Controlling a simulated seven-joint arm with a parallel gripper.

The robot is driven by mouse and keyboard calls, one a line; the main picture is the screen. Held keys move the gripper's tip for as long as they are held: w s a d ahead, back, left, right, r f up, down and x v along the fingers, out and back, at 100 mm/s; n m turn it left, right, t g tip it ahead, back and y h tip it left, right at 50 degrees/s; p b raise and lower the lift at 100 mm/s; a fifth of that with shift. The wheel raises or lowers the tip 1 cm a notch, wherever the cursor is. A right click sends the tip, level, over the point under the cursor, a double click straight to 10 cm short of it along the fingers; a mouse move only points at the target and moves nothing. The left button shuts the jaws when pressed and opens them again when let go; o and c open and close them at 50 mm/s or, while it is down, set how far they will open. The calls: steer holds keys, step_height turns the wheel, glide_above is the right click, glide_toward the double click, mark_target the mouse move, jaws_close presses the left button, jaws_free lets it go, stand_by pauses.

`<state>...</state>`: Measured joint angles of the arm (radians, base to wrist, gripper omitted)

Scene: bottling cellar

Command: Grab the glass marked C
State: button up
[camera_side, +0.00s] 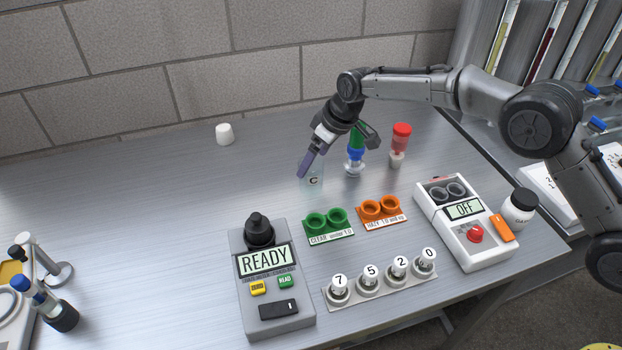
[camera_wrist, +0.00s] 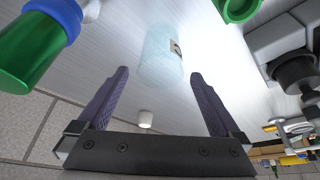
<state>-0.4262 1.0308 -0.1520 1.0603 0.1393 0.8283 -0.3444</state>
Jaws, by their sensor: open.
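The glass marked C (camera_side: 313,181) is a clear, pale blue tumbler standing on the metal bench, with a black C on a light label. In the wrist view the glass (camera_wrist: 160,58) is ahead of my fingers, roughly centred between them, with its label on the right side. My gripper (camera_side: 308,168) is at the glass in the side view, its purple fingers tilted down and partly covering it. In the wrist view my gripper (camera_wrist: 160,75) is open, with a finger on each side and nothing held. I cannot tell whether a finger touches the glass.
A green-and-blue-topped glass item (camera_side: 355,155) and a red-capped one (camera_side: 400,145) stand close right of the glass. In front are green holders (camera_side: 328,225), orange holders (camera_side: 381,211), a READY meter (camera_side: 272,275) and numbered vials (camera_side: 370,278). A white cup (camera_side: 224,133) stands behind left.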

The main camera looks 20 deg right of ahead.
steer(key=shift+x, duration=1.45)
steer(key=shift+c, duration=0.2)
jaws_close()
